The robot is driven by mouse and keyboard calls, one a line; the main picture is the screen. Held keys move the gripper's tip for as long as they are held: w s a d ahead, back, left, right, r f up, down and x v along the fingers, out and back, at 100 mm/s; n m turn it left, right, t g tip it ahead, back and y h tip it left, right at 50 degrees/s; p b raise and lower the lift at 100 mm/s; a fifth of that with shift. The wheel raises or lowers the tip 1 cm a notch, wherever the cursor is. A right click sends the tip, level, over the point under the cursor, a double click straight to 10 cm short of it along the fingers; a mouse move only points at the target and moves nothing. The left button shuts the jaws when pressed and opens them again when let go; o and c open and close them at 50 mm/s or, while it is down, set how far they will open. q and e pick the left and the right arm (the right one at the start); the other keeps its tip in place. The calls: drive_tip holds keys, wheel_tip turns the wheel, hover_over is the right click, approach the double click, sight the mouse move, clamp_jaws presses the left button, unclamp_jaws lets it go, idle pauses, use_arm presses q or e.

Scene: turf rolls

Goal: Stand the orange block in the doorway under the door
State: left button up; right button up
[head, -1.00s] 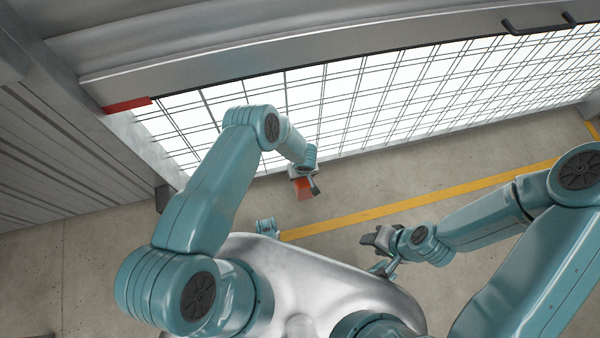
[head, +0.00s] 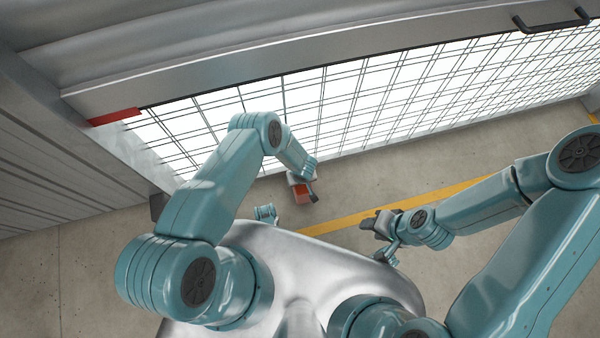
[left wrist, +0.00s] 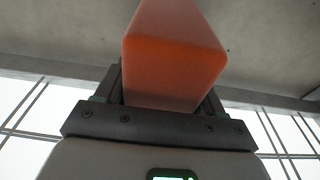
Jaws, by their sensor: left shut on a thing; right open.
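The orange block (head: 301,193) is in my left gripper (head: 303,188), in the middle of the head view. The left gripper is shut on it, just on the near side of the bright doorway. In the left wrist view the block (left wrist: 172,60) stands out between the dark fingers and fills the upper middle. The door (head: 300,60) is a grey raised panel with a red mark (head: 115,116) at its lower left corner, above the bright gridded opening (head: 330,110). My right gripper (head: 374,223) is open and empty over the floor, right of the left one.
A yellow line (head: 400,207) crosses the concrete floor (head: 460,285) in front of the doorway. A ribbed wall (head: 50,160) bounds the left side. A dark handle (head: 552,20) is on the door at the upper right. The floor between the arms and the opening looks clear.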

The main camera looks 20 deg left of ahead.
use_arm(q)
drive_tip(key=shift+w+f, duration=0.1)
drive_tip(key=shift+f, duration=0.1)
drive_tip(key=shift+r, duration=0.15)
use_arm(e)
drive_tip(key=shift+w+a+r, duration=0.1)
drive_tip(key=shift+w+a, duration=0.15)
drive_tip(key=shift+w, duration=0.1)
use_arm(q)
drive_tip(key=shift+f, duration=0.25)
drive_tip(key=o, duration=1.1)
use_arm(e)
drive_tip(key=shift+d, duration=0.1)
